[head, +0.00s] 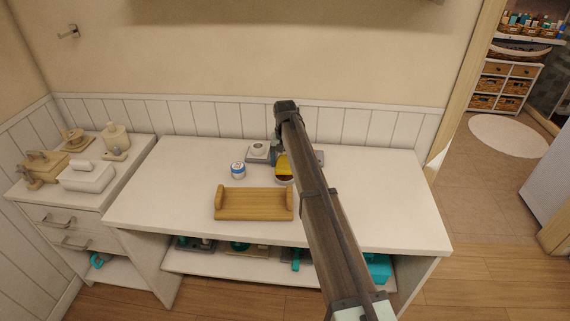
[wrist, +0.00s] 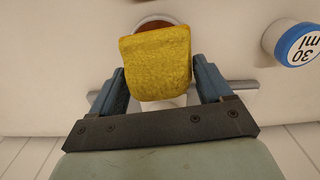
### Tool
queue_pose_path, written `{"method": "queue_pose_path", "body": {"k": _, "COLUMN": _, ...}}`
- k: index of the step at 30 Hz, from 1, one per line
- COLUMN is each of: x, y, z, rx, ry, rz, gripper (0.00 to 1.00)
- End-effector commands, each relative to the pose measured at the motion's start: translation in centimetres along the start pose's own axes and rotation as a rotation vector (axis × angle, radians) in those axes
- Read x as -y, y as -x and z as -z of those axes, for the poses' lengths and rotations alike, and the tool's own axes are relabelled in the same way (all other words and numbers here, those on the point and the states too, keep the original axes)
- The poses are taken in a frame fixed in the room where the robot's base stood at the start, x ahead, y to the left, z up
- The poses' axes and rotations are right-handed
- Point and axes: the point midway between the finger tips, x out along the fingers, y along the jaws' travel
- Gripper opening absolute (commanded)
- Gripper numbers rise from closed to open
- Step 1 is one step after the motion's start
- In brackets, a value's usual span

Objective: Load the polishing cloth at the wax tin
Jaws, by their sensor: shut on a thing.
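The yellow polishing cloth (wrist: 155,62) is a thick pad in the wrist view, held between the two blue-grey fingers of my gripper (wrist: 158,68). In the head view the cloth (head: 282,163) shows just left of my arm, which hides much of my gripper. The wax tin (head: 284,181), round with a pale rim and dark reddish-brown inside, is on the table right below the cloth. In the wrist view the tin (wrist: 152,24) shows behind the cloth's far edge, mostly covered by it. I cannot tell whether the cloth touches the wax.
A wooden stand (head: 254,206) lies in front. A grey device with a white round top (head: 258,151) is behind. The table's (head: 390,220) right and left sides are clear. A side cabinet (head: 70,218) holds beige items.

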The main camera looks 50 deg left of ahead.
Motion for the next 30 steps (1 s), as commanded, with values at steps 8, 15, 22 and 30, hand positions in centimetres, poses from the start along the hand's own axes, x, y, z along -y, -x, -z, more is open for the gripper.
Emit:
{"method": "queue_pose_path", "body": {"k": 8, "x": 0.0, "y": 1.9, "z": 0.0, "rx": -0.001, "ry": 0.000, "rz": 0.000, "gripper": 0.55}}
{"method": "queue_pose_path", "body": {"k": 15, "x": 0.0, "y": 3.4, "z": 0.0, "rx": -0.001, "ry": 0.000, "rz": 0.000, "gripper": 0.55}}
{"method": "queue_pose_path", "body": {"k": 22, "x": 0.0, "y": 4.4, "z": 0.0, "rx": -0.001, "ry": 0.000, "rz": 0.000, "gripper": 0.55}}
{"method": "queue_pose_path", "body": {"k": 30, "x": -0.1, "y": 4.4, "z": 0.0, "rx": 0.000, "ry": -0.001, "rz": 0.000, "gripper": 0.55}}
